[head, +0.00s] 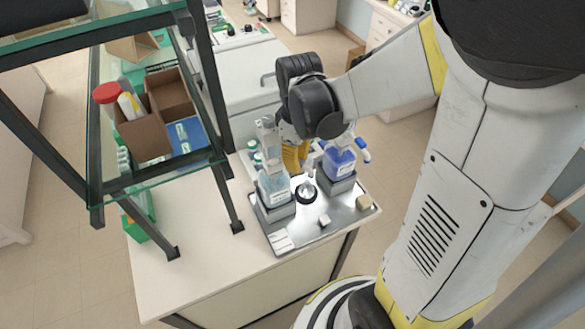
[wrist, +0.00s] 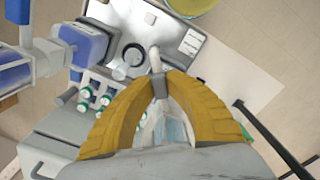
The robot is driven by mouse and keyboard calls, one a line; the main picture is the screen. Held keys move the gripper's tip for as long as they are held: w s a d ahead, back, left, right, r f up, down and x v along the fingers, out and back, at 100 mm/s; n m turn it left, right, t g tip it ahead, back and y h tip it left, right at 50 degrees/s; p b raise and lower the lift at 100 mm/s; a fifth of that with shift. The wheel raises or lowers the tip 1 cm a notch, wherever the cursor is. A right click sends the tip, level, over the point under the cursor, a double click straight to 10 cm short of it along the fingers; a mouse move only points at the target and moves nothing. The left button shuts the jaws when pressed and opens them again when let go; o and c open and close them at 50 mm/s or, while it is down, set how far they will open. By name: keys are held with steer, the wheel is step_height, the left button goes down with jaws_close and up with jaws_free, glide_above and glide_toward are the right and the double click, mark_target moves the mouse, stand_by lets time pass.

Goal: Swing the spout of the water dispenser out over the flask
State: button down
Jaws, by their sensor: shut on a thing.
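The water dispenser (head: 274,187) is a clear bottle with pale blue liquid, on a grey block at the left of the metal tray. In the wrist view its pale blue body (wrist: 174,130) shows between my fingers. My gripper (head: 296,157) has yellow fingers, shut on the light grey spout (wrist: 155,58). In the wrist view the fingertips (wrist: 160,84) meet around it and its end sticks out past them. The flask (head: 306,190) is small and clear, at a dark ring between the two bottles. In the wrist view the flask (wrist: 133,56) lies just left of the spout's end.
A bottle of blue-violet liquid (head: 340,161) stands on a block at the tray's right; it also shows in the wrist view (wrist: 85,43). Green-capped vials (wrist: 86,98) stand beside the tray (head: 345,220). A glass-shelved rack (head: 160,178) rises at the left.

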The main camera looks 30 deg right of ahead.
steer(key=w+d+n+b, duration=0.2)
steer(key=w+n, duration=0.3)
steer(key=n, duration=0.5)
steer(key=shift+w+d+b, duration=0.3)
steer(key=shift+d, duration=0.05)
steer(key=shift+n, duration=0.3)
steer(key=c, duration=1.4)
jaws_free()
steer(key=shift+w, duration=0.1)
steer(key=shift+r, duration=0.1)
